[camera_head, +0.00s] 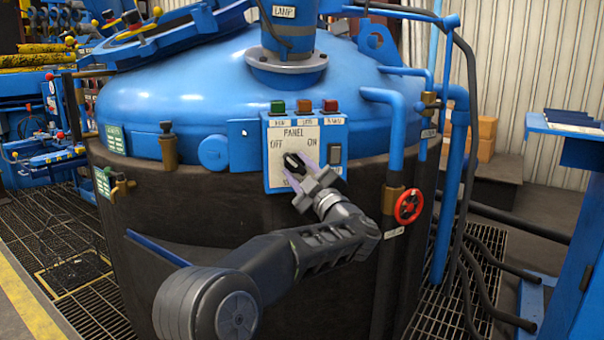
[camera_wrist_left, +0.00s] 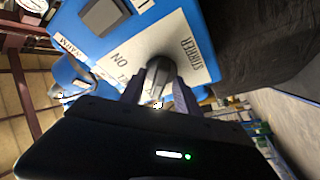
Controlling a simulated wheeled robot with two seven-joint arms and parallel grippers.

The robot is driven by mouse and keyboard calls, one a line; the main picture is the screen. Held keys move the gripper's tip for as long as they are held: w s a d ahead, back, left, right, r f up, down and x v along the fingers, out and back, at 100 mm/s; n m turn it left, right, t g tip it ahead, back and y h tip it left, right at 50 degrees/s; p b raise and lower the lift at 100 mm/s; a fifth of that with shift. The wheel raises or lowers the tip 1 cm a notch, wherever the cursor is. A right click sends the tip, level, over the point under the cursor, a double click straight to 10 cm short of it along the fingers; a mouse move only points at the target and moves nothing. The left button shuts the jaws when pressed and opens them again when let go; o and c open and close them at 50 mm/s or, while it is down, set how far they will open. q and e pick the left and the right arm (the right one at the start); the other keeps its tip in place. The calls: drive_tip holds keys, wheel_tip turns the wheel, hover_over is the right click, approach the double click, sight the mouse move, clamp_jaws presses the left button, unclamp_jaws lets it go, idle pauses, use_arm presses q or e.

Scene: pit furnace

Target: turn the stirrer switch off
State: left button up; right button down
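A blue control panel (camera_head: 316,130) with a white face marked PANEL, OFF at left and ON at right is mounted on the big vessel. The dark stirrer switch knob (camera_head: 294,161) is low on its face; in the left wrist view the knob (camera_wrist_left: 160,69) is beside the STIRRER label (camera_wrist_left: 193,58). My left gripper (camera_head: 297,170) is at the panel, with its parted fingers on either side of the knob. The fingers (camera_wrist_left: 161,80) also flank it in the left wrist view; contact cannot be told. The knob's pointing direction is unclear. My right gripper is out of view.
Green, orange and red lamps (camera_head: 304,106) top the panel, and a grey rocker switch (camera_head: 335,154) sits at its right. A red valve wheel (camera_head: 408,206) and blue pipes (camera_head: 447,190) stand right of my left forearm. The domed blue vessel (camera_head: 180,95) fills the middle.

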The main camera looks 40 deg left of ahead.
use_arm(q)
drive_tip(key=shift+s+d, duration=0.1)
drive_tip(key=shift+d, duration=0.2)
drive_tip(key=b+v, duration=0.2)
drive_tip(key=v, duration=0.5)
drive_tip(key=shift+f, duration=0.15)
